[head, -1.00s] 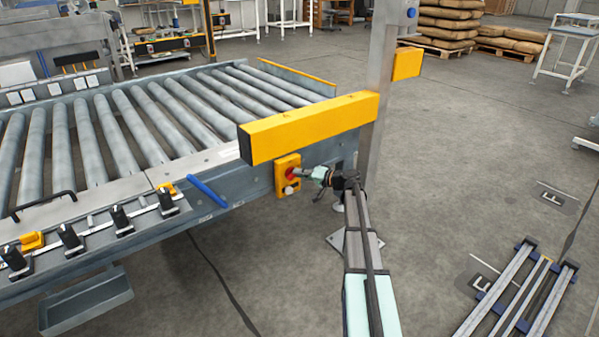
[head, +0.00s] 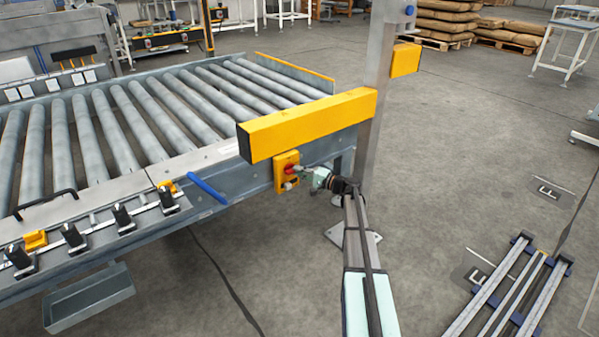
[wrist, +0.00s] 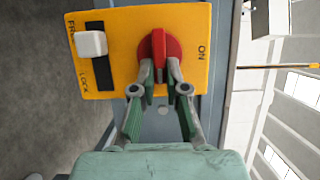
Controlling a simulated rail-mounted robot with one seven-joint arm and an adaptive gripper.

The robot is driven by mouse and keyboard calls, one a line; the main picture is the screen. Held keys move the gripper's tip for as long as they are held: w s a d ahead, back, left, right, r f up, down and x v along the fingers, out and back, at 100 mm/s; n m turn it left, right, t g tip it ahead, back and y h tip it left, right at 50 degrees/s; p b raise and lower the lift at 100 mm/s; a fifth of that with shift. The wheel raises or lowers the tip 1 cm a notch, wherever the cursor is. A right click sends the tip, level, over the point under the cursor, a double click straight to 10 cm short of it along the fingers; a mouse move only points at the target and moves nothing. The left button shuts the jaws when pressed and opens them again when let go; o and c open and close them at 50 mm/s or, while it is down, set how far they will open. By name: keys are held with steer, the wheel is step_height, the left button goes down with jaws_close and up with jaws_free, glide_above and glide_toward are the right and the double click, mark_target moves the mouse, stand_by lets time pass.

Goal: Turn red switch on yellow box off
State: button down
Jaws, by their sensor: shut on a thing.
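The yellow box (head: 281,185) is on the side of the conveyor frame, below the long yellow beam. In the wrist view the yellow box (wrist: 124,24) fills the top. Its red switch (wrist: 172,48) is a round knob with a raised grip bar pointing up and down in the picture, and "ON" is printed to its right. My gripper (wrist: 160,72) is shut on the red switch, with one fingertip on each side of the bar's lower end. In the head view the red switch (head: 289,169) is partly covered by my gripper (head: 302,171).
A white knob (wrist: 92,43) sits beside the switch on a black strip labelled "FREE" and "LOCK". The yellow beam (head: 300,126) juts out just above the box. A grey post (head: 377,95) stands close behind my wrist. Open floor (head: 470,160) lies to the right.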

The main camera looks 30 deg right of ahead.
steer(key=c, duration=1.2)
jaws_free()
steer(key=shift+w, duration=0.1)
steer(key=v, duration=1.2)
